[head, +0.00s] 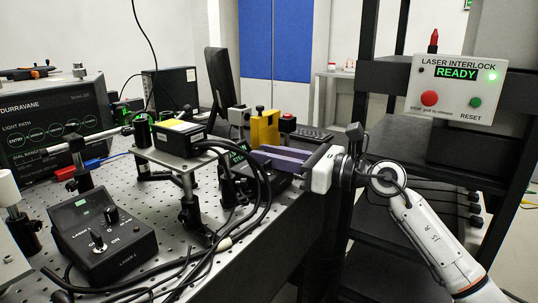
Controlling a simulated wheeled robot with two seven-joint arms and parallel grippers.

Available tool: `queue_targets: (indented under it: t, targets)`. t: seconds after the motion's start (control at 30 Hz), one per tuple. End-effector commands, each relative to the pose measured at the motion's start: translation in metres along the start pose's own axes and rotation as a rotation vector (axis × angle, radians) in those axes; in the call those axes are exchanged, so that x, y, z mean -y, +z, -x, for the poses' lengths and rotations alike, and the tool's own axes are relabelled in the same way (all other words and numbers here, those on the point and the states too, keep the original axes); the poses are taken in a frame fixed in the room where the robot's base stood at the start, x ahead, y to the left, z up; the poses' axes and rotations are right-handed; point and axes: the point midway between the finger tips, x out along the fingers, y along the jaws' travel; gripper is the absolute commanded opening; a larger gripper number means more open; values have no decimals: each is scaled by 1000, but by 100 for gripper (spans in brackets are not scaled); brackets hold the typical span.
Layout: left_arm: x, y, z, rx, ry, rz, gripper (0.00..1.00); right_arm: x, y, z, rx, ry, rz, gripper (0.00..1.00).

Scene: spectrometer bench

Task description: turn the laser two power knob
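A black control box (105,250) with a small green display and black knobs stands on the bench at the front left. Its front label appears to read LASER 1. A second dark box (236,184) with a green display stands farther back, partly hidden by cables and by my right gripper. Its label cannot be read, and no knob on it shows clearly. My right gripper (256,154) reaches in from the right, its two purple fingers lying close together over this second box. Whether they touch or hold a knob is hidden. My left gripper is not in view.
A yellow-topped device (181,133) on a raised plate stands between the boxes, with thick black cables (262,200) hanging in front. A yellow block (265,129) stands behind my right fingers. The interlock panel (456,90) at right reads READY.

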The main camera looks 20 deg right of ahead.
Motion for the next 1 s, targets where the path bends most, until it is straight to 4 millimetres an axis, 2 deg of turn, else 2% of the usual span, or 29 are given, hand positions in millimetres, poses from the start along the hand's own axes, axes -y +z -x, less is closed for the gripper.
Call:
queue_targets:
  t: [0.07,0.2,0.4,0.6,0.8,1.0]
  targets:
    - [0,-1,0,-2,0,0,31,0,0,0,0,0,0,21]
    - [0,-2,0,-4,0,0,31,0,0,0,0,0,0,0]
    - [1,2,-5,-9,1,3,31,1,-4,0,-2,17,0,0]
    - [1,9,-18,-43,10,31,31,6,-7,0,-1,129,-1,0]
    - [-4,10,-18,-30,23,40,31,6,-3,0,-2,226,-2,0]
    - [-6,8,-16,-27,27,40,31,5,-1,0,-1,245,-1,0]
